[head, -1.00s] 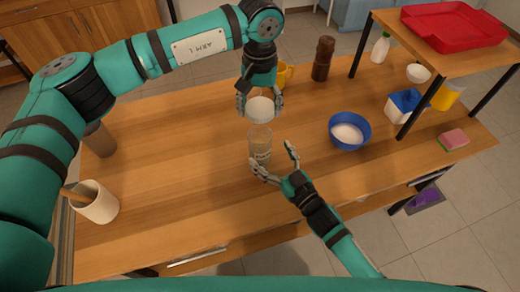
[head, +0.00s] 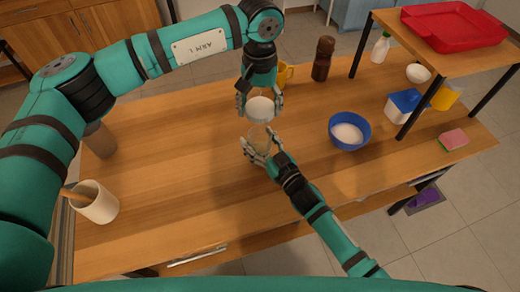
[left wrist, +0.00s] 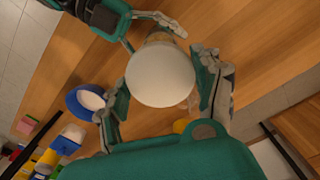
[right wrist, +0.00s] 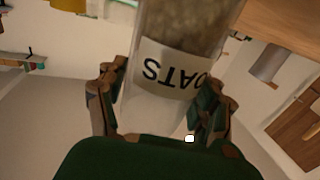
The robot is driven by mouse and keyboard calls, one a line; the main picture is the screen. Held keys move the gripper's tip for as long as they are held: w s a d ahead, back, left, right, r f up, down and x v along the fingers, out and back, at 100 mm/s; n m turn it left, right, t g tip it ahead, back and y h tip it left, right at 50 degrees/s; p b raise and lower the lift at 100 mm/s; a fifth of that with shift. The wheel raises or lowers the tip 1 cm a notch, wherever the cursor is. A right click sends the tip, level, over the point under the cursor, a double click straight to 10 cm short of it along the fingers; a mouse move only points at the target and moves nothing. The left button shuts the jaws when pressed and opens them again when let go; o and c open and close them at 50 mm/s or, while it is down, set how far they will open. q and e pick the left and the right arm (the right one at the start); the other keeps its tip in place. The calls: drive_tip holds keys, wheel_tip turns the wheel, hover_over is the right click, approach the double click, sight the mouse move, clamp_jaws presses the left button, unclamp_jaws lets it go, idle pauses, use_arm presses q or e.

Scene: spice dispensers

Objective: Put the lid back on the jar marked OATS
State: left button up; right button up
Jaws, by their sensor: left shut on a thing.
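A round white lid (head: 260,109) is held between the fingers of my left gripper (head: 260,106), above the table. In the left wrist view the lid (left wrist: 160,76) fills the space between the fingers and hides most of the jar beyond it. The clear OATS jar (head: 259,138) is just below the lid in the head view. Its OATS label (right wrist: 175,72) shows upside down in the right wrist view, with pale brown contents. My right gripper (head: 260,153) has its fingers on either side of the jar and looks open; contact is unclear.
A blue bowl (head: 349,131) of white powder stands right of the jar. A yellow mug (head: 285,74) and a brown bottle (head: 323,58) stand behind. A beige crock (head: 95,203) is at the left. The front middle of the table is clear.

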drive_tip(key=c, duration=1.2)
use_arm(q)
hover_over(261, 128)
drive_tip(key=s, duration=0.3)
drive_tip(key=shift+w+a+f, duration=0.1)
drive_tip(key=shift+f, duration=2.4)
use_arm(e)
drive_tip(key=shift+c, duration=0.3)
use_arm(q)
drive_tip(key=shift+f, duration=0.9)
drive_tip(key=shift+f, duration=0.55)
use_arm(e)
clamp_jaws()
